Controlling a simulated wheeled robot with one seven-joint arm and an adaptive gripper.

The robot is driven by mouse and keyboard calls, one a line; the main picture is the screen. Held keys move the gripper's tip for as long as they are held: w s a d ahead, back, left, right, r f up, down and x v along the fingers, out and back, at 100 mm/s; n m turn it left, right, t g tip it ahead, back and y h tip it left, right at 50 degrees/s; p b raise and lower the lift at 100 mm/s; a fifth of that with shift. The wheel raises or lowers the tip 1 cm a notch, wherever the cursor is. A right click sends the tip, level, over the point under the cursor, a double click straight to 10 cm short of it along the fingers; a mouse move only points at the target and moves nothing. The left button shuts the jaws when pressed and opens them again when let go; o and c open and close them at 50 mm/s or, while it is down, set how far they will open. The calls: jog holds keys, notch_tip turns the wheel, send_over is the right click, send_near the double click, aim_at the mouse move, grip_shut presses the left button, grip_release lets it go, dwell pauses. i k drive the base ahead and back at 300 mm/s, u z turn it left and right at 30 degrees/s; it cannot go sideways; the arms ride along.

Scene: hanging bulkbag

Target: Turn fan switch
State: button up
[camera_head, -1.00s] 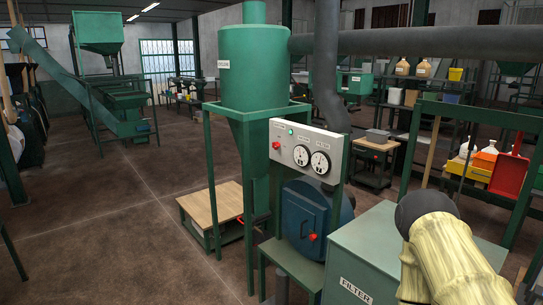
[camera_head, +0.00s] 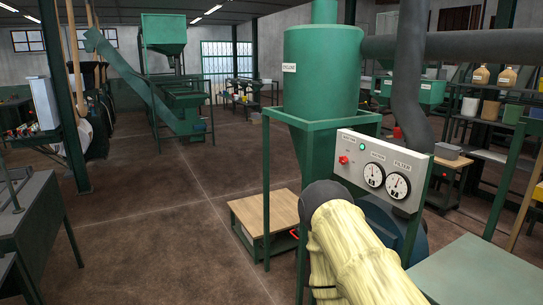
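A grey control panel (camera_head: 408,162) stands in front of the green cyclone, right of centre. It carries a red switch knob (camera_head: 344,160) at its left end, a small green lamp (camera_head: 362,147) and two round white dials. The knob looks like the fan switch, but the small labels are too blurred to read surely. My arm, in a pale yellow ribbed sleeve with a dark rounded end, rises from the bottom below the panel and hides part of the blue housing. My gripper's fingers do not show.
The green cyclone (camera_head: 320,75) stands on a green frame behind the panel. A low wooden-topped platform (camera_head: 266,211) is left of my arm. A dark bench (camera_head: 32,215) is at the left edge. The brown floor between is open.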

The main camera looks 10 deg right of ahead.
aim_at(343, 161)
jog(key=u, duration=0.25)
jog(key=i, duration=1.35)
jog(key=z, duration=0.5)
